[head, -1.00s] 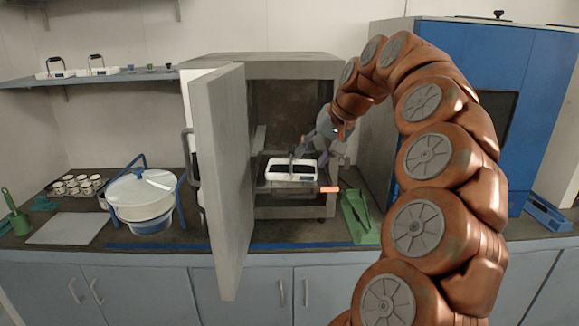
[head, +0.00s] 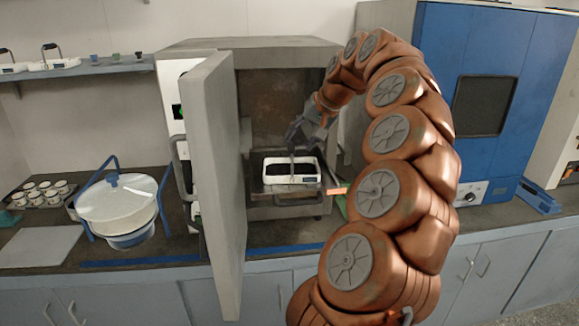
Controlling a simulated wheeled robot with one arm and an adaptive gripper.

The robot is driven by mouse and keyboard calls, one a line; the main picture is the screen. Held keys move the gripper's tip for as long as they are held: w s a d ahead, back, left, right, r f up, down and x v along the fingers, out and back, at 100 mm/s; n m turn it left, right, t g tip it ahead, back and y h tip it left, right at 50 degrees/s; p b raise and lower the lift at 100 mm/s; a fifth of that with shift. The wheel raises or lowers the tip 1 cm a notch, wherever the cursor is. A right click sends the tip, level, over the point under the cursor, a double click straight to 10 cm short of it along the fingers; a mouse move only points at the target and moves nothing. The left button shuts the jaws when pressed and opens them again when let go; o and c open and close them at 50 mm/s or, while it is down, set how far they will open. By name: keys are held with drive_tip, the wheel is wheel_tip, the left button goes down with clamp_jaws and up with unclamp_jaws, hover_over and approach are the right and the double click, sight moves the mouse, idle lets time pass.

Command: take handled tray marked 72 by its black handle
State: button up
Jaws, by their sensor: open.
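A white tray (head: 291,179) with dark contents sits on a shelf inside the open grey oven. Its number is too small to read. A thin dark upright bar, apparently its handle (head: 292,160), stands over the tray's middle. My gripper (head: 297,146) is open, just above the tray at the handle's top, with its fingers pointing down. I cannot tell whether the fingers are around the handle or beside it.
The oven door (head: 216,180) stands open towards me on the left. An orange-tipped part (head: 338,190) projects at the oven's right. More handled trays (head: 53,64) stand on the wall shelf. A sieve shaker (head: 121,205) is on the bench, and a blue cabinet (head: 465,50) is at right.

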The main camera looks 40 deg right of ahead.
sight(293, 146)
drive_tip(key=shift+a+p+x, duration=0.25)
drive_tip(key=shift+p+x, duration=0.5)
drive_tip(key=shift+x, duration=0.45)
drive_tip(key=shift+p+x, duration=0.4)
drive_tip(key=shift+x, duration=1.05)
drive_tip(key=shift+c, duration=0.2)
clamp_jaws()
